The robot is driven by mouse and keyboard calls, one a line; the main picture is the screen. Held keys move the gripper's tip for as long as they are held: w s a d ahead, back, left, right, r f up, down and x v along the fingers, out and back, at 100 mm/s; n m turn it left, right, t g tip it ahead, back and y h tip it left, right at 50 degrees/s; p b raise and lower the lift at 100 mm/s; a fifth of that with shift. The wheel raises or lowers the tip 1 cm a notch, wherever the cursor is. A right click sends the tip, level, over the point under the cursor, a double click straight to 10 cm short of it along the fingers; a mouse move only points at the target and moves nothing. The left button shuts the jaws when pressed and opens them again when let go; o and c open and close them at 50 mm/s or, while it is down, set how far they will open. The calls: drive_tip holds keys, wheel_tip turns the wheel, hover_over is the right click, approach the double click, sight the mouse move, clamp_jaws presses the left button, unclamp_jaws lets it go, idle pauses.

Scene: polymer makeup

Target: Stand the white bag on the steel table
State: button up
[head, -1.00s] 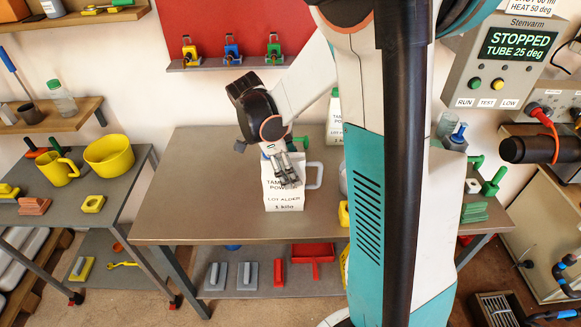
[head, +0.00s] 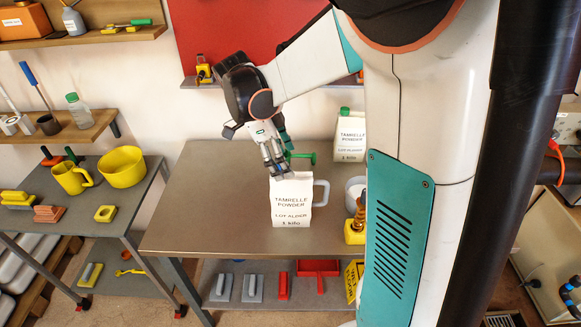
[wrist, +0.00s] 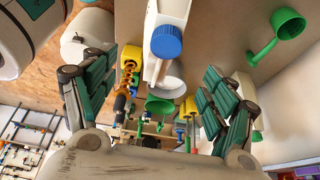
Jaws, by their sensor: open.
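The white bag (head: 291,208), printed "TAMRELLE POWDER", stands upright on the steel table (head: 205,205) in the head view. A grey handle shows at its right side; I cannot tell whether it belongs to the bag. My gripper (head: 276,164) is at the bag's top edge, its fingers pointing down. In the wrist view my gripper (wrist: 158,95) is open, its finger pads wide apart with nothing clamped between them. Whether a finger touches the bag is hard to tell. I cannot make out the bag for sure in the wrist view.
A second labelled container (head: 350,137) stands at the back of the table, partly behind my arm. A green tool (head: 303,157) lies behind the bag. A yellow-based item (head: 355,233) stands to its right. The table's left part is clear. A blue-capped white object (wrist: 165,45) shows in the wrist view.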

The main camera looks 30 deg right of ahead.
drive_tip(key=shift+w+a+r, duration=0.15)
drive_tip(key=shift+a+r, duration=0.1)
drive_tip(key=shift+r, duration=0.4)
drive_tip(key=shift+a+r+n, duration=0.2)
drive_tip(key=shift+r+n, duration=0.05)
drive_tip(key=shift+n, duration=0.05)
drive_tip(key=s+a+r+n+t+y, duration=0.3)
drive_tip(key=s+a+n+t, duration=0.6)
drive_tip(key=n, duration=1.5)
drive_tip(key=shift+s+a+r+t+y, duration=0.5)
drive_tip(key=shift+s+a, duration=0.85)
drive_tip(key=shift+s, duration=1)
